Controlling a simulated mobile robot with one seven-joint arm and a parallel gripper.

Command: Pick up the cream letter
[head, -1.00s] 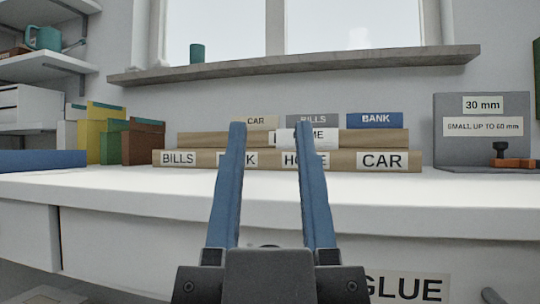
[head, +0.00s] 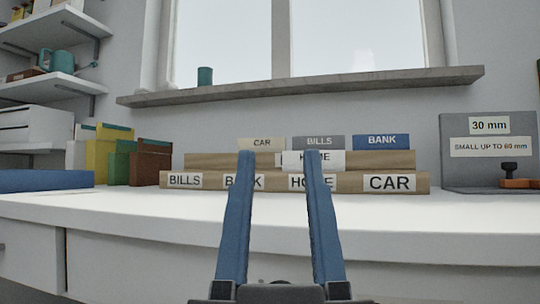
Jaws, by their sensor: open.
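The cream letter (head: 262,143) is labelled CAR and stands at the back left of a wooden letter rack (head: 370,161) on the white desk. Only its upper part shows above the rack's back rail. My gripper (head: 279,155) is open and empty, with two long blue fingers pointing toward the rack. In the picture the left fingertip overlaps the cream letter's lower edge, and the right one overlaps the white letter. I cannot tell how far the fingertips are from the rack.
A grey BILLS letter (head: 319,142), a blue BANK letter (head: 382,141) and a white HOME letter (head: 328,160) stand in the rack. Coloured boxes (head: 115,158) are to its left, a grey panel (head: 488,175) to its right. A window sill (head: 300,89) runs above. The desk front (head: 450,228) is clear.

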